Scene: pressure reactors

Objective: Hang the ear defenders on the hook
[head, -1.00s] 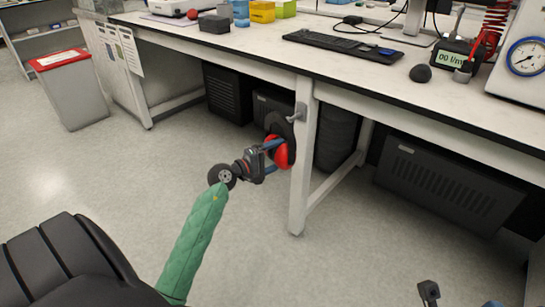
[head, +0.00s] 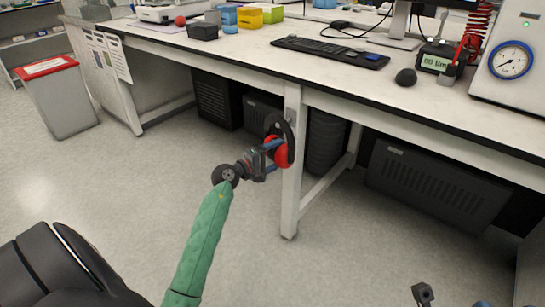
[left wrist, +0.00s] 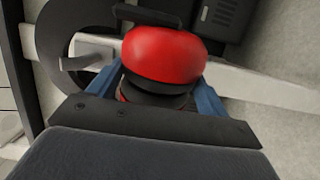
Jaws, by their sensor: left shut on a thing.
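The ear defenders have red cups (head: 277,152) and a dark headband (head: 289,128). My left gripper (head: 268,158) is shut on them and holds them up against the view of the white table leg (head: 291,200). The left wrist view shows a red cup (left wrist: 163,54) between the blue fingers and the dark headband (left wrist: 52,50) at left. The pale metal hook (left wrist: 88,52) on the leg appears within the headband's loop there. Whether the band rests on the hook, I cannot tell. A part of my right gripper (head: 423,294) shows at the bottom right; its fingertips are not clear.
The white bench (head: 230,48) overhangs the leg and carries a keyboard (head: 330,52) and a pressure gauge (head: 510,61). Dark cabinets (head: 435,185) stand underneath. A red-lidded bin (head: 60,98) is at left. The floor in front is clear.

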